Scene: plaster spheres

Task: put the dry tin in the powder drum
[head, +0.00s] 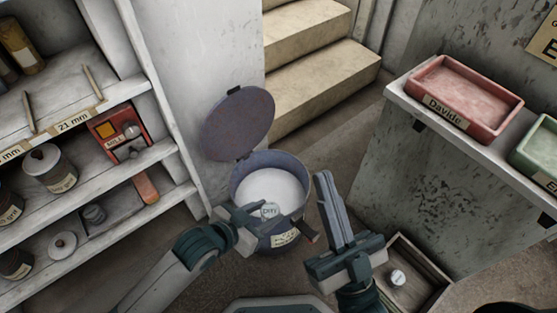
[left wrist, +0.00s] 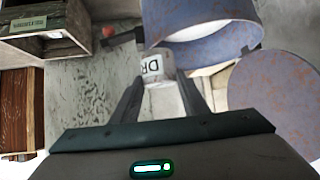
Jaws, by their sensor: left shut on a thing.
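The powder drum (head: 240,181) is a blue-grey round drum standing open on the floor, with white powder (head: 268,186) inside. Its lid (head: 238,122) is hinged up at the back. My left gripper (head: 262,212) is shut on the dry tin (head: 269,211), a small pale tin lettered "DRY", which overlaps the drum's near rim in the head view. In the left wrist view the tin (left wrist: 156,68) sits between the fingertips, beside the drum wall (left wrist: 195,22); its height over the rim is unclear. My right gripper (head: 324,178) is right of the drum, its finger gap unclear.
A dark handle (head: 308,230) sticks out from the drum's right side. Shelves (head: 95,117) with jars stand at left. Steps (head: 325,80) rise behind. A ledge (head: 398,92) with a red tray (head: 484,78) is at right. A wooden crate (head: 444,285) holding a small pale item stands below.

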